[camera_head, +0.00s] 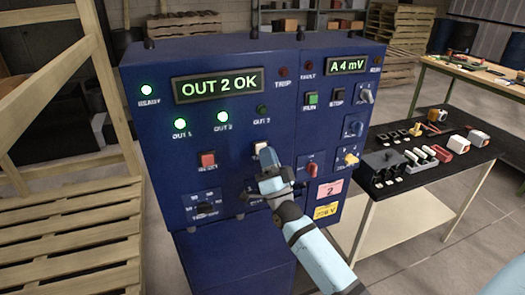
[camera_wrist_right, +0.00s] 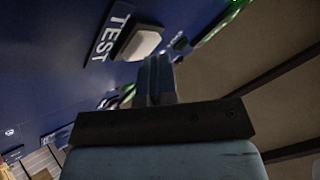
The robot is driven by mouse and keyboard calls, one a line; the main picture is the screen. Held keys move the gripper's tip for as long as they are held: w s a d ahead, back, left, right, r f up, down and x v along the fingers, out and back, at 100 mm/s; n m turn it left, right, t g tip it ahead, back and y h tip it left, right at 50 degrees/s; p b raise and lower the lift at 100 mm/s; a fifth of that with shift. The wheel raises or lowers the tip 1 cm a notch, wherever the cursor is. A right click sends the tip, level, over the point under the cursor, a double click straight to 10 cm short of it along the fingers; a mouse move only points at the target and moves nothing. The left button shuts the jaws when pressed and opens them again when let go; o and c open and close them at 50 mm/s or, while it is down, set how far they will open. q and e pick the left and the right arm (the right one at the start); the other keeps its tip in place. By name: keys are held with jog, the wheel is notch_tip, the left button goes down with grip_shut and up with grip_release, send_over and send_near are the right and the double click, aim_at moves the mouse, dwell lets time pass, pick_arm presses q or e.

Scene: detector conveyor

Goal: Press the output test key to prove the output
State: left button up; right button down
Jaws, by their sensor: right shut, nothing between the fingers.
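The blue control cabinet (camera_head: 150,110) faces me. Its left display (camera_head: 217,85) reads "OUT 2 OK". The pale test key (camera_head: 260,147) sits below the dark OUT 3 lamp (camera_head: 262,111), partly hidden by my right gripper (camera_head: 267,160). The OUT 1 lamp (camera_head: 180,124) and OUT 2 lamp (camera_head: 222,117) glow green. In the right wrist view the key (camera_wrist_right: 140,43) stands beside its TEST label (camera_wrist_right: 110,38). My shut, empty right fingers (camera_wrist_right: 156,72) point at the panel close by the key; I cannot tell whether they touch it. My left gripper is not in view.
A red key (camera_head: 208,160) is left of the test key. A rotary selector (camera_head: 205,208) is lower left, a red switch (camera_head: 312,169) to the right. A black table (camera_head: 465,167) with parts stands right of the cabinet; a wooden pallet (camera_head: 75,235) lies left.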

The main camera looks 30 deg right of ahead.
jog(key=shift+s, duration=0.15)
jog(key=shift+s+a+p, duration=0.25)
jog(key=shift+s+p, duration=0.05)
jog(key=shift+s, duration=0.45)
jog(key=shift+s+a+p, duration=0.2)
jog(key=shift+s+p, duration=0.05)
jog(key=shift+s, duration=0.55)
jog(key=shift+s+a+p, duration=0.2)
jog(key=shift+s, duration=0.6)
jog(key=shift+s+a+p, duration=0.2)
jog(key=shift+s+p, duration=0.05)
jog(key=shift+s, duration=0.55)
